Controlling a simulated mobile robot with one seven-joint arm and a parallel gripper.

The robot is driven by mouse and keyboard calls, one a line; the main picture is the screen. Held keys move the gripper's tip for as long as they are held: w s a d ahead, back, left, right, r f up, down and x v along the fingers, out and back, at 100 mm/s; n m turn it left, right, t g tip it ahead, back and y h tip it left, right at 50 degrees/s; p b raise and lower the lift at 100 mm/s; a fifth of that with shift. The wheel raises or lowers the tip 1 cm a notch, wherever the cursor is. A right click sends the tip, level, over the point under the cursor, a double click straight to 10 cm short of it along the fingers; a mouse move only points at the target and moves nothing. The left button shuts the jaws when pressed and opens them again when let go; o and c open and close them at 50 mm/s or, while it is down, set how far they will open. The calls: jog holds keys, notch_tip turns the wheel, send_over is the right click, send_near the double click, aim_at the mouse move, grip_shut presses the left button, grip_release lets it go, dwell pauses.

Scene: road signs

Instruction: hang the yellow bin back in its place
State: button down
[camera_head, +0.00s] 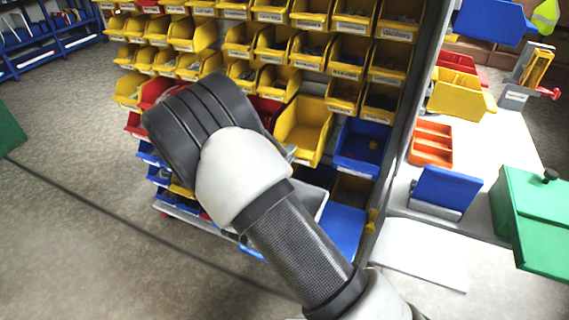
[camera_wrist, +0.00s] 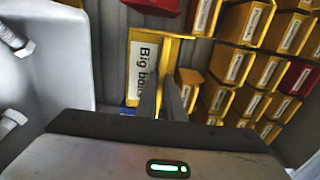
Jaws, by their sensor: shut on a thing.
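A yellow bin (camera_wrist: 146,62) with a white label reading "Big bo…" shows in the wrist view, close in front of my gripper. My gripper (camera_wrist: 166,92) is shut on this bin, with its fingers overlapping the right part of the label side. The fingers partly cover the label. In the head view my arm hides the gripper. A larger, open yellow bin (camera_head: 303,128) shows just right of my arm at the rack, beside a blue bin (camera_head: 362,146). I cannot tell for certain whether it is the held one.
The rack holds many small labelled yellow bins (camera_head: 351,49), with red and blue ones lower down. Right of it, a light worktop carries an orange tray (camera_head: 431,143), a blue bin (camera_head: 444,188) and a green box (camera_head: 540,215). Grey floor (camera_head: 80,240) at left is open.

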aim_at(294, 160)
jog(key=shift+x, duration=0.85)
jog(key=shift+p+x, duration=0.3)
jog(key=shift+x, duration=1)
jog(key=shift+f, duration=0.95)
jog(key=c, duration=1.8)
grip_release()
jog(key=p+v, duration=0.3)
jog(key=v, duration=1.4)
jog(key=shift+s, duration=0.2)
